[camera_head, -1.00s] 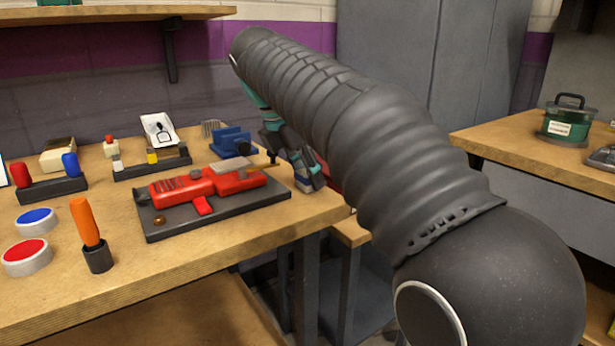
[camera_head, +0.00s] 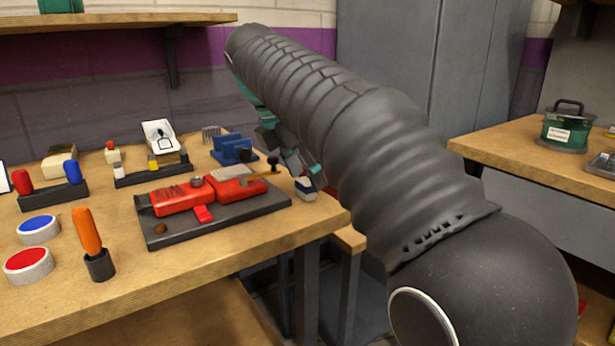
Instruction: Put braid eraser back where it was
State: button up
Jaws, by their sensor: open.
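A small white and dark blue block (camera_head: 305,189), which looks like the braid eraser, sits at the right end of the wooden bench, beside the dark base plate. My gripper (camera_head: 291,157), dark grey with teal parts, is just above and behind it. It is open and appears apart from the block. My own arm hides most of the gripper, so its fingertips show only in part.
A blue vise-like fixture (camera_head: 232,149) stands behind the car. Dark racks hold red and blue pieces (camera_head: 53,191) and small bottles at the back left. An orange-handled tool (camera_head: 86,232) and two round tins (camera_head: 28,265) are at the front left.

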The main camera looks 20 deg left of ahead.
jog(key=p+v, duration=0.4)
jog(key=v, duration=0.6)
jog(key=shift+r, duration=0.1)
jog(key=s+d+f+m+y, duration=0.1)
jog(key=s+d+f+m, duration=0.15)
jog(key=d+m, duration=0.65)
jog(key=s+d+f+m+y, duration=0.1)
jog(key=d+f+m, duration=0.3)
jog(key=d, duration=1)
jog(key=s+d+f+m+t, duration=0.1)
jog(key=s+d+f+m, duration=0.4)
jog(key=s+f+m, duration=0.2)
jog(key=s+d+f+m+t+y, duration=0.1)
jog(key=s+d+f+m, duration=0.5)
jog(key=f, duration=0.5)
jog(key=shift+s+m, duration=0.85)
jog(key=shift+m, duration=0.15)
jog(key=shift+c, duration=0.3)
